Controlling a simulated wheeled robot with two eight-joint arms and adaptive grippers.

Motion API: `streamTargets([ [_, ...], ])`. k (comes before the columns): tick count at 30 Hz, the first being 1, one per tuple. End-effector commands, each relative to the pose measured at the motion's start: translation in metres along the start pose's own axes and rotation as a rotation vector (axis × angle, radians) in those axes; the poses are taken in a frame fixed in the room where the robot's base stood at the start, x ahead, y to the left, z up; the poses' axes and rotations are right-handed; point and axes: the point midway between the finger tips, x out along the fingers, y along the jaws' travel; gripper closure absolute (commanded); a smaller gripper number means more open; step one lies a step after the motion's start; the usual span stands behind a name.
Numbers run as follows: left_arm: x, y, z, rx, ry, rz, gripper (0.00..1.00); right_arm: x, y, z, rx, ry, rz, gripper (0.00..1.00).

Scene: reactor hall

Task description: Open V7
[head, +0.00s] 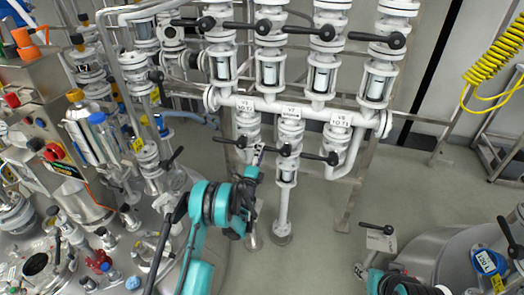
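The V7 valve, with its white label (291,111), is the middle of three white valves under the horizontal manifold pipe. Its black lever (276,149) lies roughly crosswise, with a round black knob in front of the valve body. My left gripper (258,152) reaches up from below, with its fingertips at the left end of this lever. The fingers are small and partly overlap the lever, so I cannot tell whether they are closed on it. My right gripper is not in view.
Neighbouring valves with black levers stand close on the left (225,140) and right (318,157). The white manifold pipe (255,104) runs above. A crowded vessel lid fills the left, another vessel (430,255) the lower right. Grey floor (310,235) is open between them.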

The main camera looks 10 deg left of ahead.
Motion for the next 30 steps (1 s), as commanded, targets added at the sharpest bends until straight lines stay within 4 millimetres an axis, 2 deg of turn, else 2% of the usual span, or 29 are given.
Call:
streamTargets([
  [6,0.022,0.001,0.0,-0.001,0.0,0.0,0.6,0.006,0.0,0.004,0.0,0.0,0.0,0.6],
  [14,0.024,-0.001,0.0,-0.001,0.0,0.0,0.6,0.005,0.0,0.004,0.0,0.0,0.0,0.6],
  [15,0.024,-0.001,0.0,-0.001,0.0,0.0,0.63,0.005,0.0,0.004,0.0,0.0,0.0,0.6],
  [19,0.024,-0.001,0.0,-0.001,0.0,0.001,0.97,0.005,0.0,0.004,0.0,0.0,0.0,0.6],
  [20,0.024,-0.001,0.0,-0.001,0.0,0.001,1.0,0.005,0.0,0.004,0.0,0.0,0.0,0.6],
  [30,0.024,0.002,0.0,-0.025,-0.005,0.001,1.0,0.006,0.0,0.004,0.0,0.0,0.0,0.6],
])
